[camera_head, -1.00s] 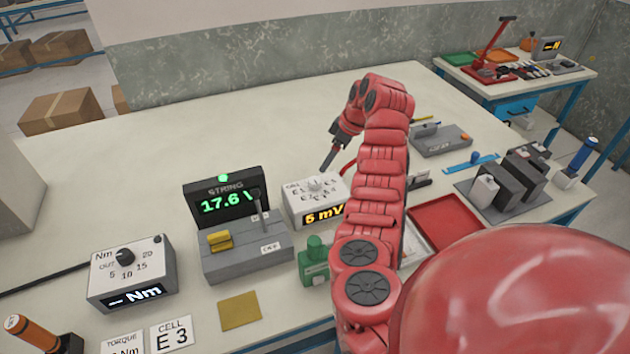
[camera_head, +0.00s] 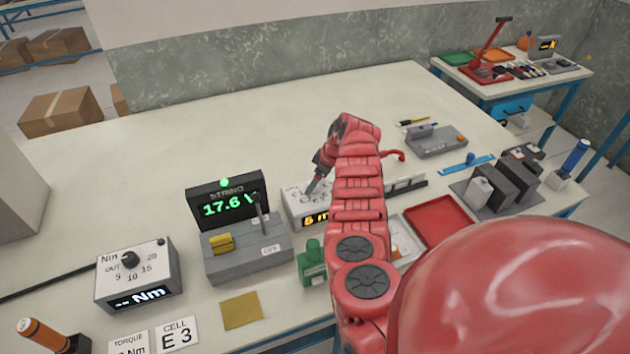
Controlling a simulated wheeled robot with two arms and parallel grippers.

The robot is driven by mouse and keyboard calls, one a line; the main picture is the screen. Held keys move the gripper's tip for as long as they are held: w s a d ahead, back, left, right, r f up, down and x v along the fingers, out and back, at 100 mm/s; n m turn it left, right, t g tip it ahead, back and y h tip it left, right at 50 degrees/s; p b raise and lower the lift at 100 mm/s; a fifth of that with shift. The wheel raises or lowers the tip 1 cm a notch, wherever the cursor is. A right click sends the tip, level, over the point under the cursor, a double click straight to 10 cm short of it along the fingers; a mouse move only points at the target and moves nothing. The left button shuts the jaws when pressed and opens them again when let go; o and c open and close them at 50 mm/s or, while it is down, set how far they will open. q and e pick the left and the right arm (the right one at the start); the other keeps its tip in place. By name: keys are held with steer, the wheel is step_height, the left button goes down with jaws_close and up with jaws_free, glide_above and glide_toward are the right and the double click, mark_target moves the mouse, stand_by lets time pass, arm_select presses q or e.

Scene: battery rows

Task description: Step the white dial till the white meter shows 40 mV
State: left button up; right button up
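The white meter (camera_head: 296,205) stands on the bench right of the grey STRING unit. Its amber display (camera_head: 315,219) showed what looks like 6 mV, or perhaps 5 mV, in the earlier frame; now my arm covers its right part. The white dial on its top is mostly hidden behind my gripper and arm. My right gripper (camera_head: 312,188) points down with its tip over the meter's top, at or very near the dial; contact is unclear. The fingers look like one narrow shape, so their opening cannot be judged. My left gripper is out of view.
The STRING unit (camera_head: 228,203) with a lever stands close left of the meter. A green bottle-like object (camera_head: 312,262) is in front. An Nm box (camera_head: 137,277) is at left, a red tray (camera_head: 438,220) at right. The bench behind the meter is clear.

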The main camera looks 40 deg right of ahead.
jaws_close()
steer(key=shift+r+m+h+p, duration=0.2)
steer(key=shift+m+h+p, duration=0.2)
steer(key=shift+m+p, duration=0.8)
steer(key=shift+a+m+h+p, duration=0.1)
steer(key=shift+m+h+p, duration=0.2)
steer(key=shift+m+p, duration=0.4)
steer(key=m+h+p, duration=0.1)
steer(key=m, duration=0.2)
steer(key=shift+a+t+p, duration=0.1)
steer(key=shift+t+p, duration=0.2)
steer(key=shift+t, duration=0.1)
steer(key=shift+f+m+h+p, duration=0.15)
steer(key=shift+m+h+p, duration=0.3)
steer(key=shift+m, duration=0.55)
